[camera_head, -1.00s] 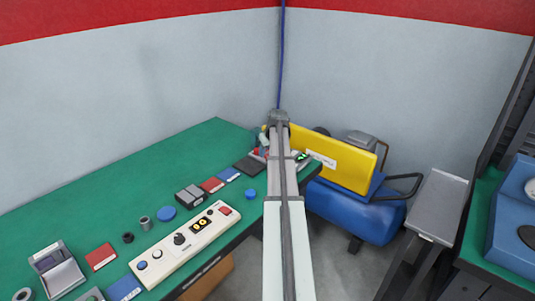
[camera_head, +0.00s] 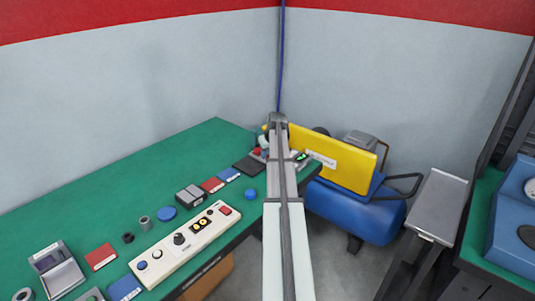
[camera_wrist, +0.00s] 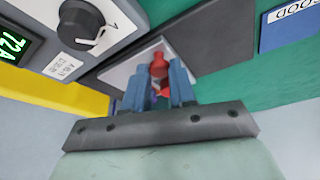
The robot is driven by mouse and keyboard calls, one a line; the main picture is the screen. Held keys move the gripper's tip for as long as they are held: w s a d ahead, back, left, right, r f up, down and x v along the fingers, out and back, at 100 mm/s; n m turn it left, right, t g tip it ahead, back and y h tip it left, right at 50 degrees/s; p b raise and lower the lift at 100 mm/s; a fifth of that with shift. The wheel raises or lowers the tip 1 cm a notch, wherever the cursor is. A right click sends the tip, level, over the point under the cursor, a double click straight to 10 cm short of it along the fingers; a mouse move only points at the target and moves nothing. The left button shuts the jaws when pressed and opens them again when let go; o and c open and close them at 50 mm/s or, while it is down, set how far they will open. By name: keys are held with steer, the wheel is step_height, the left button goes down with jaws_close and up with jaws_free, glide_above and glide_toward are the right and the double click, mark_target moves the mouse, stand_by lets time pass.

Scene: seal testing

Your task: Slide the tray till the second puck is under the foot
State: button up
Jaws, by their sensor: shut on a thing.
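In the wrist view my gripper (camera_wrist: 158,84) has its two blue-grey fingers around a small red knob-like piece (camera_wrist: 159,67) and is shut on it. A pale grey flat part (camera_wrist: 119,74), perhaps the tray, lies beneath and beside the knob. Neither the pucks nor the foot can be made out; the fingers and knob cover that spot. In the head view my arm hides the fingers at the bench's far right corner. A bit of red (camera_head: 257,152) shows just left of it.
A dark grey plate (camera_wrist: 215,40) lies beside the pale part. A panel with a black knob (camera_wrist: 80,22) and green display stands close by. The green bench (camera_head: 110,185) holds a cream control box (camera_head: 165,257) and several small items. A yellow board (camera_head: 345,161) stands behind the corner.

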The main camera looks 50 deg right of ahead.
jaws_close()
steer(key=d, duration=0.6)
steer(key=o, duration=0.9)
jaws_free()
steer(key=shift+c, duration=0.2)
steer(key=shift+r, duration=0.1)
steer(key=v, duration=1.3)
steer(key=shift+s+r, duration=0.25)
